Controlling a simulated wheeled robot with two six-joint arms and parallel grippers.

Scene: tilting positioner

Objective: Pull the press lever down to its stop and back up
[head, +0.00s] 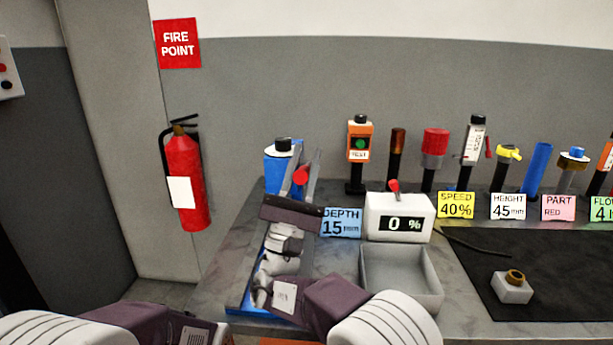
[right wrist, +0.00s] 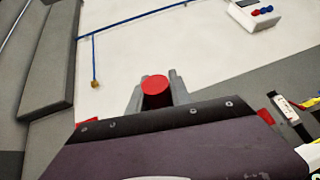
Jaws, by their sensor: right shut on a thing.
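The press stands at the left end of the bench, with a blue body (head: 277,173) and a blue base edge (head: 236,300). My right arm covers much of it. The red knob of the press lever (head: 301,177) sits between the fingers of my right gripper (head: 302,168), which is shut on it. In the right wrist view the red round knob end (right wrist: 157,91) shows between the two grey fingers (right wrist: 156,97). The lever's rod is hidden. My left arm enters at the bottom left, but its gripper is out of view.
A display box (head: 399,218) reading 0 % stands right of the press, behind a grey tray (head: 401,277). A blue DEPTH 15 mm card (head: 341,223) is close beside my right gripper. Several tools line the back. A dark mat (head: 560,275) lies at the right.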

